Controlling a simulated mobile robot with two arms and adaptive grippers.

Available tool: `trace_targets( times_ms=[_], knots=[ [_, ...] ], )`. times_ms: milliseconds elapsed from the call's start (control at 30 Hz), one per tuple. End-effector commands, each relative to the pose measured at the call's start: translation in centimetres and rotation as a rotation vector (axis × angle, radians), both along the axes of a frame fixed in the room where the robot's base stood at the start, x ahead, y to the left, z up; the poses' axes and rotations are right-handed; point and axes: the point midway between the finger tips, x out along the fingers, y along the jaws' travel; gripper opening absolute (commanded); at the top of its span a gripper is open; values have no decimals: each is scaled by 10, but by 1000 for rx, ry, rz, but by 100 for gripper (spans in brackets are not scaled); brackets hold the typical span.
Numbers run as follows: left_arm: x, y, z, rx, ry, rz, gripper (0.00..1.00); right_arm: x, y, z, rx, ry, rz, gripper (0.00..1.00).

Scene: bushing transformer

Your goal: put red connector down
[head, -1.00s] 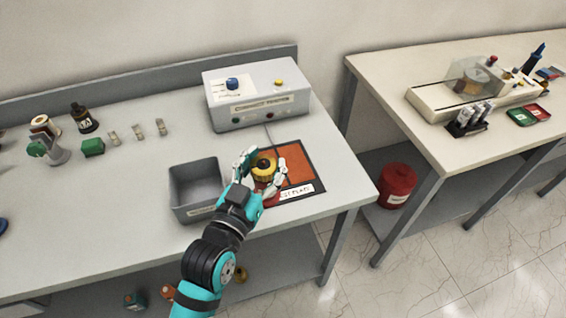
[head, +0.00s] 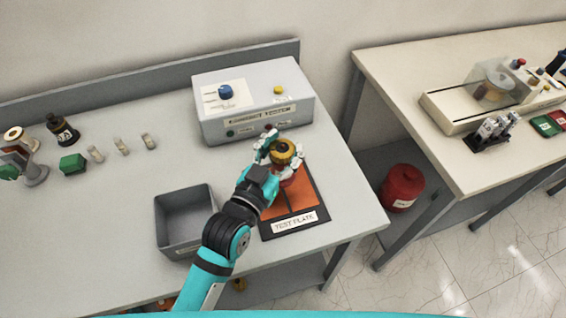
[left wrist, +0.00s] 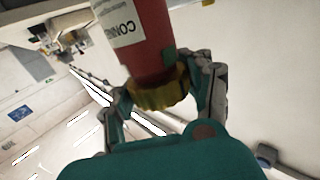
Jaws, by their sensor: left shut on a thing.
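The red connector (left wrist: 148,40) has a yellow collar (left wrist: 162,92) and a white label. My left gripper (head: 279,156) is shut around it. In the head view the yellow collar (head: 285,150) shows between the fingers, with a bit of red under it. The connector is over the back part of the orange test plate (head: 302,196), which has a black border and a "TEST PLATE" label at its front. I cannot tell whether the connector's lower end touches the plate. My right gripper is not in view.
The grey tester box (head: 255,105) stands just behind the plate. An empty grey bin (head: 186,218) is left of my arm. A green block (head: 73,164), small metal clips and a black bottle (head: 61,130) are farther left. A second table with apparatus is at right.

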Motion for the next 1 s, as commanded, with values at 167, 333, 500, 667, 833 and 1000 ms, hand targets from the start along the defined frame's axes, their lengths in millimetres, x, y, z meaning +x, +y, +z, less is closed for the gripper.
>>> trace_targets(
  times_ms=[167, 333, 500, 667, 833, 1000],
  knots=[
    [0, 0, -17, 0, -3, 1, 0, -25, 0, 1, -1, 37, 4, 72],
    [0, 0, -41, 0, 0, 0, 0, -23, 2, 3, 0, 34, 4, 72],
    [0, 0, -52, -4, -5, 1, 0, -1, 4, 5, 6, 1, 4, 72],
    [0, 0, -52, -3, -5, 1, 0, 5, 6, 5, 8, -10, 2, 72],
    [0, 0, -57, -1, -2, 1, 49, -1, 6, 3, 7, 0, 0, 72],
    [0, 1, -56, -1, -2, 1, 71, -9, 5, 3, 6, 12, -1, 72]
  ],
)
